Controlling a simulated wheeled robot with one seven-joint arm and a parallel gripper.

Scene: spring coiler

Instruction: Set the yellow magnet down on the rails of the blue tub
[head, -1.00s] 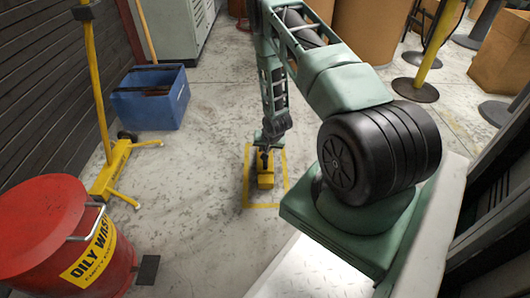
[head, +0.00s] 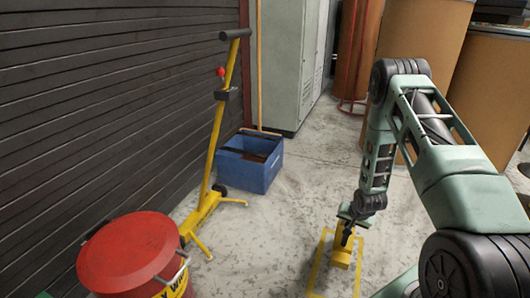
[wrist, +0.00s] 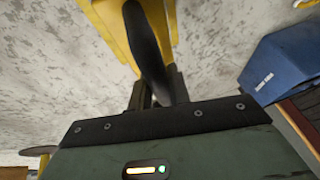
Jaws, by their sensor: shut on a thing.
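The yellow magnet (head: 342,258) is low over the floor, within the yellow outline marked there. It also shows at the top of the wrist view (wrist: 105,22), with a dark handle across it. My gripper (head: 347,237) is above the magnet and shut on it; the fingers are partly hidden in the wrist view. I cannot tell whether the magnet is clear of the floor. The blue tub (head: 248,178) stands on the floor farther back and to the left, apart from the gripper. Dark and brown shapes show inside it; its rails are not clear. Its side shows at right in the wrist view (wrist: 283,62).
A yellow wheeled stand (head: 213,150) with a tall post is left of the tub. A red waste bin (head: 130,255) is at the front left. A grey cabinet (head: 285,65) and brown drums (head: 425,40) stand behind. Concrete floor between magnet and tub is clear.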

